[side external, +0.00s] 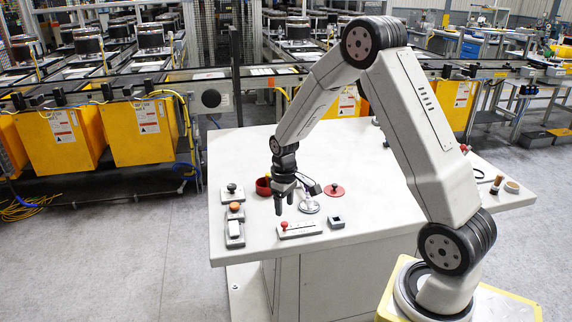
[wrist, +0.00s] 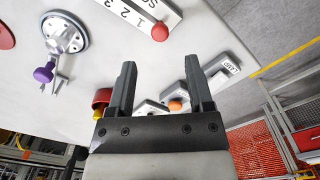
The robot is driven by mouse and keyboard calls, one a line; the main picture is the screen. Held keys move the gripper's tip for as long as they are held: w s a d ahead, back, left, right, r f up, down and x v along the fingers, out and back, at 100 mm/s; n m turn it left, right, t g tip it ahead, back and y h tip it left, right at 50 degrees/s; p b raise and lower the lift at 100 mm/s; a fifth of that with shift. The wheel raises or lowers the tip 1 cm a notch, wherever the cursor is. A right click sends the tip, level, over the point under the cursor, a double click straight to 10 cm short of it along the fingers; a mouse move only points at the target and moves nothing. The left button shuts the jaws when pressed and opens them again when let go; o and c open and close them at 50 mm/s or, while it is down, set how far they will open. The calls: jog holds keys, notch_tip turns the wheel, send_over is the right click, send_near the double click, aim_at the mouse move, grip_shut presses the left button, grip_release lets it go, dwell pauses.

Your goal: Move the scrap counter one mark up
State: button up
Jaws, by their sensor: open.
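The scrap counter is a pale bar (side external: 302,229) at the table's near edge, with a red knob (side external: 284,225) at its left end. In the wrist view the counter's plate (wrist: 172,10) is cut off by the top edge. The marks 1, 2 and 3 show there, and the red knob (wrist: 160,32) sits beside the 1, at the end of the row. My gripper (side external: 284,207) points down above the table, close to the knob end of the counter. In the wrist view its two fingers (wrist: 158,62) are apart with nothing between them, and the knob lies ahead of their tips.
A round metal fixture (wrist: 70,30) with a purple knob (wrist: 44,74) stands close by.

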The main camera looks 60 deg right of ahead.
aim_at(285, 223)
jog(key=shift+f, duration=3.05)
grip_shut()
